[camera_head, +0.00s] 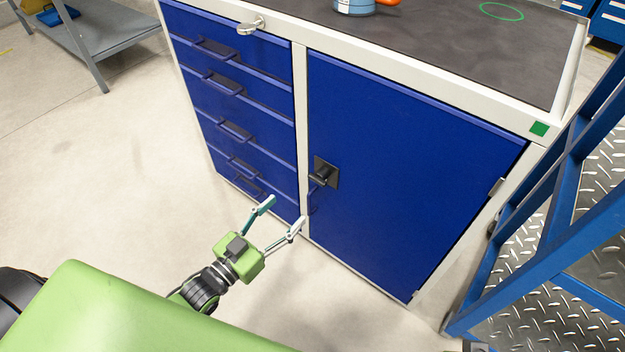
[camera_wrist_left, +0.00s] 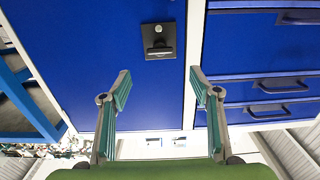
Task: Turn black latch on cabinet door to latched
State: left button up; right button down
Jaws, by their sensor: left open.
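The black latch (camera_head: 322,174) sits on a square black plate near the left edge of the blue cabinet door (camera_head: 400,170). The door looks closed. The latch also shows in the left wrist view (camera_wrist_left: 159,48), above the fingers, with its bar lying across the plate in that picture. My left gripper (camera_head: 282,214) is open and empty, below and to the left of the latch in the head view, apart from it. Its two fingers show spread in the left wrist view (camera_wrist_left: 160,90). My right gripper is not in view.
Blue drawers (camera_head: 235,130) with bar handles stand left of the door. A silver key lock (camera_head: 251,26) sticks out above them. A blue metal frame (camera_head: 560,190) with tread plate stands close at the right.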

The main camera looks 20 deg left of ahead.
aim_at(315, 181)
pick_arm(q)
jog(key=b+x, duration=0.2)
jog(key=x, duration=1)
jog(key=shift+f, duration=0.1)
jog(key=shift+x, duration=0.75)
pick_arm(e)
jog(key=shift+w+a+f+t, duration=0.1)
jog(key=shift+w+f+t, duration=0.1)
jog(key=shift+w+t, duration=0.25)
pick_arm(q)
jog(key=c, duration=1.1)
